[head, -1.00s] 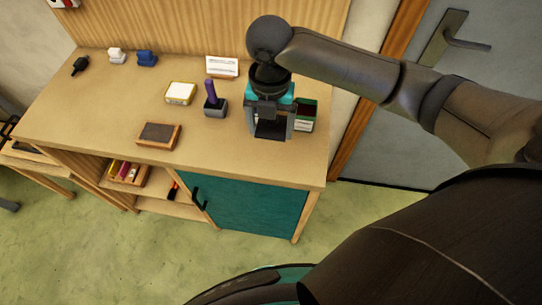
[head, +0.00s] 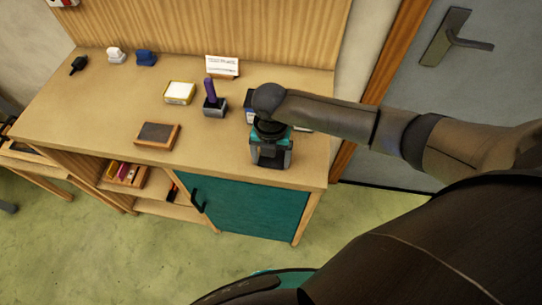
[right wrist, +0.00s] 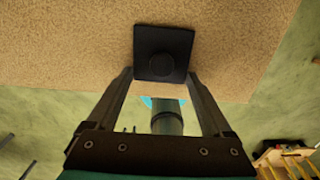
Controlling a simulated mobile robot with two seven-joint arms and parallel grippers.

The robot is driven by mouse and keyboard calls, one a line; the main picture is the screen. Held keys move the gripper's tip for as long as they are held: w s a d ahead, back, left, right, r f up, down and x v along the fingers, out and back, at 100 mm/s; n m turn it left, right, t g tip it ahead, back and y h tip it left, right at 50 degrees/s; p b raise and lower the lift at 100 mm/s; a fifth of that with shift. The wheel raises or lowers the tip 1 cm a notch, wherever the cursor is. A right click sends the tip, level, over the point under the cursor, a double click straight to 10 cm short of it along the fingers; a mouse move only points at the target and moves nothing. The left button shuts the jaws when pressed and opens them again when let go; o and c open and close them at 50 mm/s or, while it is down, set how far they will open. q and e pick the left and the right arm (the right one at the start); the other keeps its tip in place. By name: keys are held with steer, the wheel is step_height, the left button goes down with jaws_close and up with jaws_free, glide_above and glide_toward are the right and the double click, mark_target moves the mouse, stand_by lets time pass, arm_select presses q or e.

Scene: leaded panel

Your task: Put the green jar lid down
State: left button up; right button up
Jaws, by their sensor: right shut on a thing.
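The jar lid is a square plate with a round knob, near black in the right wrist view (right wrist: 175,71), where no green shows on it. My right gripper (right wrist: 160,75) is shut on it, with one finger at each side. In the head view my right gripper (head: 270,158) points down over the front right part of the worktop (head: 225,160). There the lid is mostly hidden by the gripper. I cannot tell whether the lid touches the worktop. My left gripper is not in view.
A blue container with a pale label (head: 249,106) stands partly hidden behind my right gripper. A purple-handled tool in a grey holder (head: 213,104), a yellow-edged box (head: 179,92) and a dark pad in a wooden frame (head: 157,135) are further left. The front middle is clear.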

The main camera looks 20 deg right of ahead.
mark_target(271, 164)
steer(key=shift+f, duration=0.1)
steer(key=o, duration=1.1)
step_height(271, 164, up, 12)
steer(key=shift+r+p, duration=0.15)
steer(key=shift+p, duration=0.6)
steer(key=shift+a, duration=0.1)
